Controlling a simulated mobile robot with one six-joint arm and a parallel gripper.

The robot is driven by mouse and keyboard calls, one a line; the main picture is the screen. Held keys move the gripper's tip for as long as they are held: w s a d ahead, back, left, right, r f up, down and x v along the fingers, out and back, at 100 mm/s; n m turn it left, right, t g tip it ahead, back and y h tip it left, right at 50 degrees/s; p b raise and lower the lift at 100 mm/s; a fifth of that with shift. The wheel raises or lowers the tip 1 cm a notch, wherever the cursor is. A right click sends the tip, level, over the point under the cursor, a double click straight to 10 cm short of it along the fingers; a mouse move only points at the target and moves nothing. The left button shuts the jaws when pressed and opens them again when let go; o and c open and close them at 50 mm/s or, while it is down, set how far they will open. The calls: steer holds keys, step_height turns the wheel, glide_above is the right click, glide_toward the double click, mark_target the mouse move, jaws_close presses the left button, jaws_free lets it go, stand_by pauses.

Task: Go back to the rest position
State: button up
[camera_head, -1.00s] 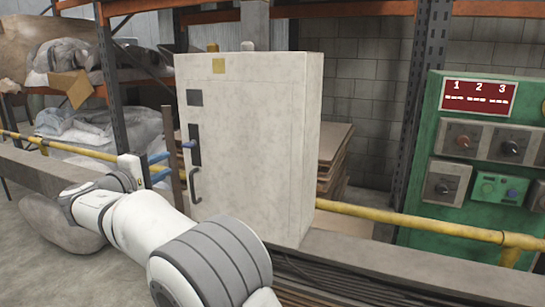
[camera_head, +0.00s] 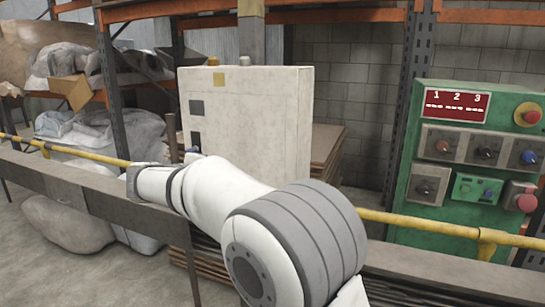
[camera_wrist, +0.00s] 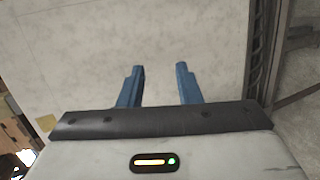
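My gripper (camera_wrist: 160,74) shows in the wrist view with its two blue fingers apart and nothing between them. In the head view my white and grey arm reaches from the lower right toward the left, and the gripper's fingers cannot be made out behind it. A pale grey cabinet (camera_head: 255,115) stands behind the arm, and its door looks closed. The arm covers the cabinet's lower front, so its handle is hidden. In the wrist view a pale mottled surface with a small yellow patch (camera_wrist: 46,122), which looks like the cabinet, fills the area beyond the fingers.
A green control panel (camera_head: 402,205) with knobs and a red display (camera_head: 456,105) stands at the right. A yellow pipe (camera_head: 415,222) runs along a grey beam (camera_head: 85,196) in front of the cabinet. Orange shelving with wrapped bundles (camera_head: 105,135) stands at the left.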

steer(key=s+d+r+m+g+y+p, duration=0.1)
steer(key=s+d+m+g+p, duration=0.2)
steer(key=d, duration=0.5)
steer(key=s+d+g+y+p, duration=0.1)
steer(key=s+d+g+p, duration=0.15)
steer(key=s+d, duration=0.4)
steer(key=s+d+r+m+g+y+p, duration=0.1)
steer(key=s+d+m+g+p, duration=0.2)
steer(key=d, duration=0.6)
steer(key=s+d+f+m+y+p, duration=0.1)
steer(key=s+p, duration=0.3)
steer(key=s, duration=0.5)
steer(key=s+d+f+m+y+p, duration=0.1)
steer(key=s+d+m+y+p, duration=0.2)
steer(key=s, duration=0.7)
steer(key=shift+s+d+m+g+y+p, duration=0.3)
steer(key=shift+d+m+g+y+p, duration=0.15)
steer(key=shift+m, duration=0.25)
